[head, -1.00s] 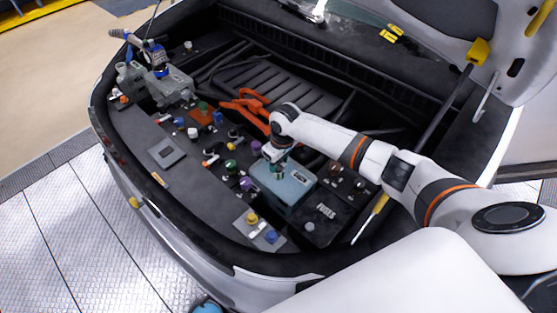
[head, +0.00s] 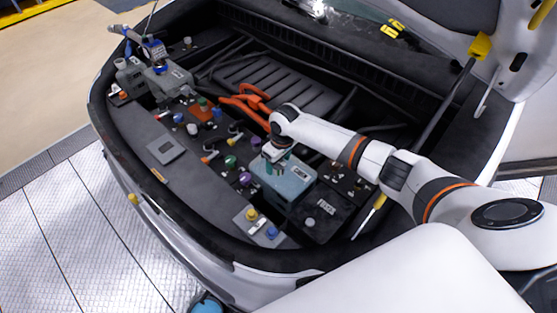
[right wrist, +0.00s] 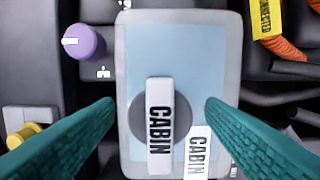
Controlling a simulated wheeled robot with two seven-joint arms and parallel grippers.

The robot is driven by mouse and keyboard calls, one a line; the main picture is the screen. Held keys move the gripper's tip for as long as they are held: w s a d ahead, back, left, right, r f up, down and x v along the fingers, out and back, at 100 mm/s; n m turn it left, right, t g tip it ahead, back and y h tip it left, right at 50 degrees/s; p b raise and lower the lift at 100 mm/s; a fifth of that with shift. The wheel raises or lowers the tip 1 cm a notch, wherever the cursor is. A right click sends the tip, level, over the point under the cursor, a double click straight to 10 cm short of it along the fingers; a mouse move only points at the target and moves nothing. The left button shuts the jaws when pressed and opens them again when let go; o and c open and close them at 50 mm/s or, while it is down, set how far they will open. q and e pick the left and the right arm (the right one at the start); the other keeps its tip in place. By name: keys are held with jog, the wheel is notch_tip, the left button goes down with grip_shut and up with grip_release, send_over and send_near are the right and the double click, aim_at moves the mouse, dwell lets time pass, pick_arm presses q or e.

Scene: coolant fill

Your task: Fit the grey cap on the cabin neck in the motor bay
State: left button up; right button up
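The grey cap (right wrist: 143,124), with a raised white bar marked CABIN, sits over the top of the cabin tank (right wrist: 180,45). The tank is pale with light blue inside, and it also shows in the head view (head: 288,184). The cap looks in place over the neck, which it hides; I cannot tell how firmly it is seated. My right gripper (right wrist: 157,112) is open, with one green finger on each side of the cap and a visible gap to both. In the head view the right gripper (head: 275,152) is just above the tank. My left gripper is not in view.
A purple cap (right wrist: 86,41) stands left of the tank, and a yellow one (right wrist: 24,135) lower left. Orange cables (head: 243,101) run behind. A black fuse box (head: 322,212) adjoins the tank.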

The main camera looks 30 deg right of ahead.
aim_at(282, 163)
notch_tip(282, 163, up, 12)
jog(key=s+b, duration=0.1)
jog(key=b, duration=0.1)
jog(key=shift+s+d, duration=0.2)
jog(key=shift+d, duration=0.05)
dwell(0.4)
